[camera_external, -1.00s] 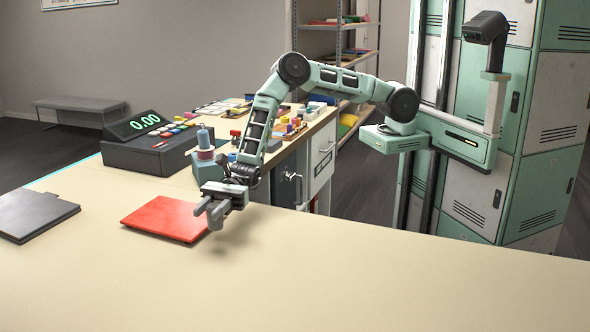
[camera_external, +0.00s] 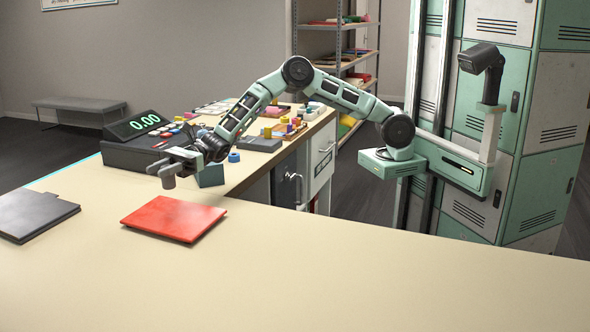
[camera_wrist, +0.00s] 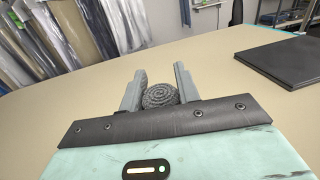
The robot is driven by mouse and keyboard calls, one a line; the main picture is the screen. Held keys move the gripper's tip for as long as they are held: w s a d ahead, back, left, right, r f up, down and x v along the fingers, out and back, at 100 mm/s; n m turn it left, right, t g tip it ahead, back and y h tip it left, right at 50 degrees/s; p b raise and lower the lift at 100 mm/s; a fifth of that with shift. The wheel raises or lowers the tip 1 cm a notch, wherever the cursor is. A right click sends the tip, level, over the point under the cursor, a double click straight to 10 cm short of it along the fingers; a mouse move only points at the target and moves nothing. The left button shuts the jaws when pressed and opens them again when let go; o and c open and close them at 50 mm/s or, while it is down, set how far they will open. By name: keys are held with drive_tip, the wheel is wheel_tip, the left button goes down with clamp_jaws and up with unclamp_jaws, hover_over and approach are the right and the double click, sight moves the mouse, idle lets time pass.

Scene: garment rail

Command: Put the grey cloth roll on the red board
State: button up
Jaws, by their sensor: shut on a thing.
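The grey cloth roll (camera_wrist: 160,95) shows its coiled end between the two fingers of my gripper (camera_wrist: 159,86) in the wrist view. The gripper is shut on it. In the external view my gripper (camera_external: 164,172) is raised above the table, behind the red board (camera_external: 175,218) as seen from the camera. The roll is hard to tell from the grey fingers there. The red board lies flat on the table with its top bare, apart from the gripper. The red board does not show in the wrist view.
A dark grey board (camera_external: 35,215) lies left of the red one. A side counter holds small coloured items. The table's front and right are clear.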

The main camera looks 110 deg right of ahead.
wheel_tip(320, 180, down, 8)
drive_tip(key=shift+f+p, duration=0.1)
drive_tip(key=shift+p, duration=0.6)
drive_tip(key=shift+f, duration=0.2)
drive_tip(key=o, duration=0.9)
drive_tip(key=shift+o, duration=0.2)
drive_tip(key=shift+r, duration=0.15)
